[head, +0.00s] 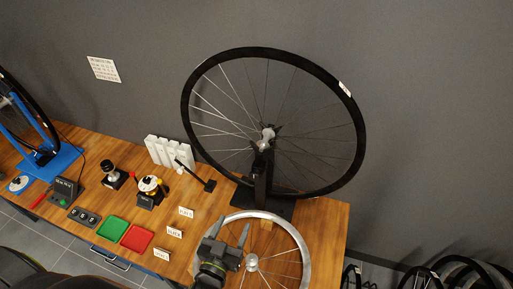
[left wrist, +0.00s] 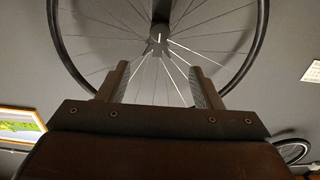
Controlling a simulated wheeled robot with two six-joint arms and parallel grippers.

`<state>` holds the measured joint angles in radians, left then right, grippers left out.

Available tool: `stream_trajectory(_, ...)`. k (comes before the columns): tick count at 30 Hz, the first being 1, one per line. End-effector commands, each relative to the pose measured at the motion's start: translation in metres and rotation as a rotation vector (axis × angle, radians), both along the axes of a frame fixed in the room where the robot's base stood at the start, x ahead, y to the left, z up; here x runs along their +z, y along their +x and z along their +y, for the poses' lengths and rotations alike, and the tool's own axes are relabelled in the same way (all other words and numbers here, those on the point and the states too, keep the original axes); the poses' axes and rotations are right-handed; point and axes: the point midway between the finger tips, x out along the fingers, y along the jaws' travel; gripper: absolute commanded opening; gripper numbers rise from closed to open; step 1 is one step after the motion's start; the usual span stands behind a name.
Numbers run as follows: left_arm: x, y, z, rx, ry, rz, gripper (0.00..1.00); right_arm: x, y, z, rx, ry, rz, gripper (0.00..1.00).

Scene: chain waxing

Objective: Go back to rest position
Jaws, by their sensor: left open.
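My left gripper (head: 231,235) is in the lower middle of the head view, over the front part of the workbench and in front of a silver wheel rim (head: 303,245). Its two fingers are apart with nothing between them. The left wrist view shows the same open fingers (left wrist: 163,85), with a black-tyred wheel (left wrist: 262,40) beyond them. That wheel also stands upright in the head view (head: 357,150), on a dark stand (head: 262,178). My right gripper is in neither view.
The wooden workbench (head: 325,220) holds a green tray (head: 113,229), a red tray (head: 137,238), small label cards (head: 174,232), white blocks (head: 165,152) and a blue stand (head: 55,160). More wheels (head: 465,272) are at the lower right.

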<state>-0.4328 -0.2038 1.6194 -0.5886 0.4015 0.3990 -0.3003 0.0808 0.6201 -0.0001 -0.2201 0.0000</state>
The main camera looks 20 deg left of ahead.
Motion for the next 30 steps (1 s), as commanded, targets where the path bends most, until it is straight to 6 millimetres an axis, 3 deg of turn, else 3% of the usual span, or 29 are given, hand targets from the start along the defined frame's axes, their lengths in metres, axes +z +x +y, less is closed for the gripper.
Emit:
stream_trajectory(7, 0.000, 0.000, 0.010, 0.027, 0.009, 0.028, 0.59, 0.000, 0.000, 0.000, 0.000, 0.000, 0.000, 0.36)
stream_trajectory(14, 0.000, -0.006, 0.065, 0.170, 0.053, 0.217, 0.59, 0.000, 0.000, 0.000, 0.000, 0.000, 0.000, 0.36)
stream_trajectory(21, 0.003, -0.031, 0.113, 0.284, 0.072, 0.478, 0.59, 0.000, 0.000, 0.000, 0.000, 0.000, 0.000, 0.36)
stream_trajectory(30, 0.015, -0.085, 0.135, 0.305, 0.075, 0.824, 0.59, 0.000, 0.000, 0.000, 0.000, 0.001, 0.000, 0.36)
